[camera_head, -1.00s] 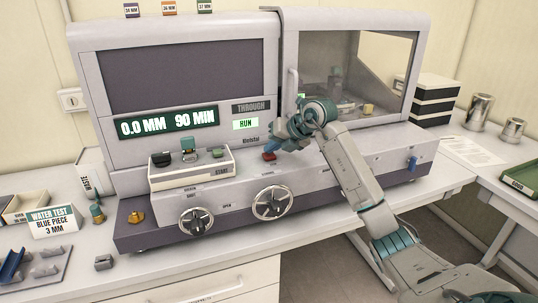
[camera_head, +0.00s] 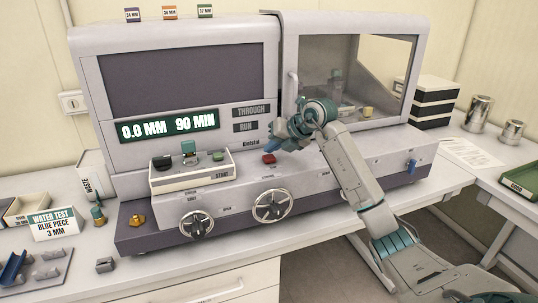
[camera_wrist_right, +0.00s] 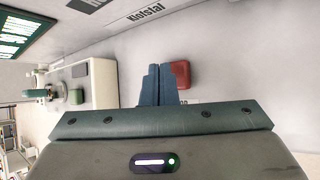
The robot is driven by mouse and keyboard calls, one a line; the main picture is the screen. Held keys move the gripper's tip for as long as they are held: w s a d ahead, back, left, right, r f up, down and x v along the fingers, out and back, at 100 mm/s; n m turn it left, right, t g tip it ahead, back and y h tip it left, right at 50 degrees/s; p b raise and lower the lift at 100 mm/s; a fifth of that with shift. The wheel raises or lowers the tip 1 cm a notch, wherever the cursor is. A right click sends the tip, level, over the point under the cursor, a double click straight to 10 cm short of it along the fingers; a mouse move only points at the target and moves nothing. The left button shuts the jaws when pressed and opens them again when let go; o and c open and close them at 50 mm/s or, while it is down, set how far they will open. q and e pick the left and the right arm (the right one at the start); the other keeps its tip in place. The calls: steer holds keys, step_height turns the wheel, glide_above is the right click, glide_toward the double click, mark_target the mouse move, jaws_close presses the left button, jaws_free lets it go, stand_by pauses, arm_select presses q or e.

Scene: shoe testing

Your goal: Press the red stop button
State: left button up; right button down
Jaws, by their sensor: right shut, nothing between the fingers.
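The red stop button (camera_head: 269,158) sits on the sloped front ledge of the grey testing machine, below the window side. It also shows in the right wrist view (camera_wrist_right: 180,73), just right of my fingertips. My right gripper (camera_head: 272,147) is shut and empty, with its blue fingers pointing down just above the button. In the right wrist view its closed fingers (camera_wrist_right: 162,72) partly overlap the button's left edge; a small gap seems to separate them. The RUN lamp (camera_head: 245,127) is dark. The display (camera_head: 169,125) reads 0.0 MM 90 MIN. My left gripper is out of view.
A white box with a green START button (camera_head: 188,147) stands left of the red button. Two handwheels (camera_head: 272,206) (camera_head: 197,223) project from the machine's front. A blue lever (camera_head: 412,166) is at the right. A WATER TEST card (camera_head: 54,223) stands at left.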

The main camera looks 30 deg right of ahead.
mark_target(271, 158)
steer(key=shift+r, duration=0.25)
step_height(271, 158, up, 5)
steer(key=p, duration=0.3)
steer(key=shift+p, duration=0.4)
steer(key=shift+a+f, duration=0.1)
steer(key=shift+f, duration=0.05)
stand_by(0.5)
